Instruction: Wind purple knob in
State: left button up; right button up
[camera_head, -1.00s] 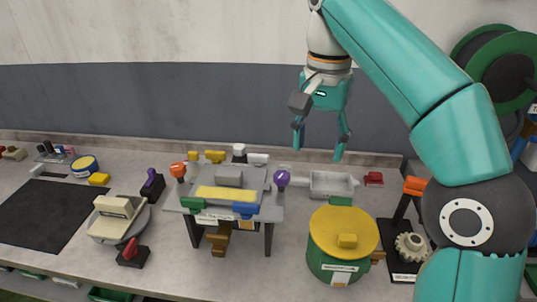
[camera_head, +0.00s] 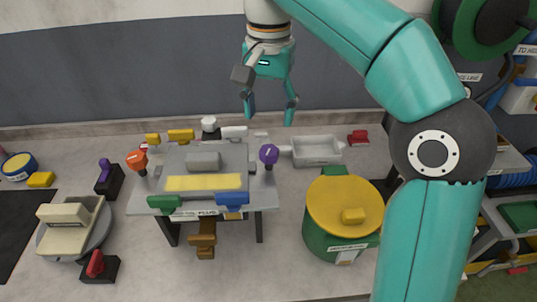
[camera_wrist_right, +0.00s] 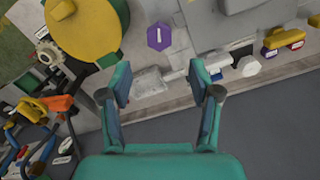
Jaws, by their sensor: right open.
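The purple knob (camera_head: 269,155) stands at the right edge of a grey raised fixture (camera_head: 212,155) on the bench. The knob lies clear of both fingers. My left gripper is not in view.
A grey tray (camera_head: 316,151) and a small red item (camera_head: 358,137) lie right of the knob. A green drum with a yellow lid (camera_head: 340,205) stands in front. An orange knob (camera_head: 137,160) is on the fixture's left side. The back wall is close behind.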

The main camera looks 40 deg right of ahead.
aim_at(269, 150)
notch_tip(269, 150, down, 9)
jog(key=shift+f+b, duration=0.15)
jog(key=shift+b, duration=0.65)
jog(key=shift+s, duration=0.1)
jog(key=shift+c, duration=0.3)
jog(key=c, duration=1.1)
